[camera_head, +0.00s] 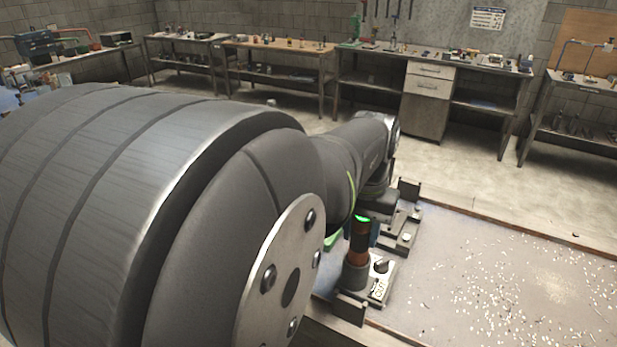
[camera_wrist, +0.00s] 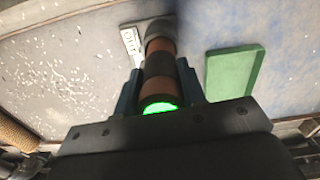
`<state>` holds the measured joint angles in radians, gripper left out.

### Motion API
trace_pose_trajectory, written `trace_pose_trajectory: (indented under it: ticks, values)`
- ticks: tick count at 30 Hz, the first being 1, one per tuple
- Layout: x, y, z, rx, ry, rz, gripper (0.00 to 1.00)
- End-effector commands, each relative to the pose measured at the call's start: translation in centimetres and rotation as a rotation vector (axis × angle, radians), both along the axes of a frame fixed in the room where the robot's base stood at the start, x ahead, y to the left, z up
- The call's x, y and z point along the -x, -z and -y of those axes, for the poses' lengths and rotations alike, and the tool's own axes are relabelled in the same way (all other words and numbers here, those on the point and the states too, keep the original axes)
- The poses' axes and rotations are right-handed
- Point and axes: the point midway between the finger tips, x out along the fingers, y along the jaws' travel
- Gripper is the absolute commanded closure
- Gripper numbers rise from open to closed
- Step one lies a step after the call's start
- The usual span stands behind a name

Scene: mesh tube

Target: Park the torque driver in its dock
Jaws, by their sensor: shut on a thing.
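The torque driver (camera_head: 359,243) is an orange-brown and black cylinder with a glowing green end cap. In the head view it stands about upright, its lower end at the dark grey cup of the dock (camera_head: 354,276). In the wrist view the driver (camera_wrist: 158,68) lies between the blue fingers of my gripper (camera_wrist: 160,78), which is shut on it. Its green end faces the camera and its far end meets the grey dock cup (camera_wrist: 159,28). How deep it sits in the cup is hidden. Most of my gripper is hidden behind the driver and arm in the head view.
A labelled plate (camera_wrist: 131,46) lies beside the cup. Another dark fixture (camera_head: 404,230) stands behind the dock. The speckled bench top (camera_head: 500,275) to the right is free of large objects.

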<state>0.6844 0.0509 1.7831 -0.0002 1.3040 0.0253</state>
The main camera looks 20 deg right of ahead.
Motion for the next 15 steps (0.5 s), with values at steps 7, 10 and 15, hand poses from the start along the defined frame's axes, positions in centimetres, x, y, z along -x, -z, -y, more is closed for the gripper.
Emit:
trace_pose_trajectory:
  ticks: [7,10,15]
  values:
    - [-0.02,0.23,0.02,0.001,0.0,0.001,0.9]
    - [-0.02,0.34,0.02,0.001,0.0,0.002,0.9]
    - [-0.02,0.4,0.02,0.001,0.0,0.002,0.43]
